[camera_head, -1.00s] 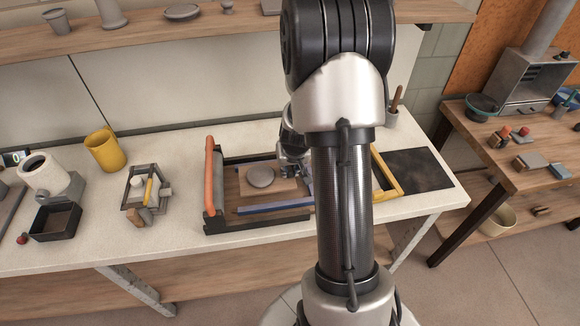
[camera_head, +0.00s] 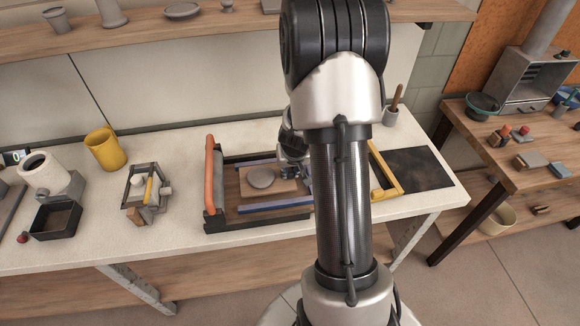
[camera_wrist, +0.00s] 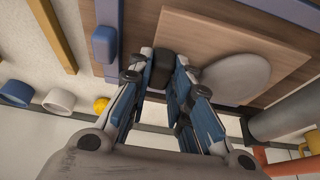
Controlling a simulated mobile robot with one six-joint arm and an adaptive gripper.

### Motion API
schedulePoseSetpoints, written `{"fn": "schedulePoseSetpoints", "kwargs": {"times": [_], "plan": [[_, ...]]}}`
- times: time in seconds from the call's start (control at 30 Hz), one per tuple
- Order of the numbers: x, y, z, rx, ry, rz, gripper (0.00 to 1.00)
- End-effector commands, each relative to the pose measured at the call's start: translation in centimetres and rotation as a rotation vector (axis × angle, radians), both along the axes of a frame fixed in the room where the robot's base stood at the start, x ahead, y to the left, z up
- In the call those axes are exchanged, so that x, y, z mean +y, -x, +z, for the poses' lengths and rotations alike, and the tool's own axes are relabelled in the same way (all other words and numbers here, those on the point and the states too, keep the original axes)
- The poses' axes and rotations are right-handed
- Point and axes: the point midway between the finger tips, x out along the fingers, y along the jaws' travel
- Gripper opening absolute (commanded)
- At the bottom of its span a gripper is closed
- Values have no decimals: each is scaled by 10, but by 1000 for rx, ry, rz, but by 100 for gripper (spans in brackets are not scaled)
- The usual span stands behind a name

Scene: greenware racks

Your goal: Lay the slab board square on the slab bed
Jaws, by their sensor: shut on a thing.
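The slab board (camera_head: 284,188) is a light brown wooden board with a round grey slab (camera_head: 261,178) on it. It is over the slab bed (camera_head: 229,190), a brown bed in a dark frame, between blue rails (camera_head: 275,207). I cannot tell whether it touches the bed. My gripper (camera_head: 304,166) is at the board's right end, partly hidden by my arm. In the wrist view the gripper (camera_wrist: 165,72) is shut on a dark block at the edge of the board (camera_wrist: 215,35). The board looks roughly in line with the rails.
A yellow frame (camera_head: 388,172) and a dark mat (camera_head: 420,169) lie to the right. A yellow cup (camera_head: 105,150) and a small rack (camera_head: 146,188) stand left. The bench front is clear.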

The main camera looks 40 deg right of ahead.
Motion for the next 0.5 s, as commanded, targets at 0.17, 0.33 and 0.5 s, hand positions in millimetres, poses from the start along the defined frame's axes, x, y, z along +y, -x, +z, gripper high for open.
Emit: {"fn": "schedulePoseSetpoints", "kwargs": {"times": [0.17, 0.33, 0.5], "plan": [[0, 0, 1, -1, 1, 0, 0], [0, 0, 0, -2, 1, 0, 0], [-1, 0, -4, -2, 1, 1, 0]]}}
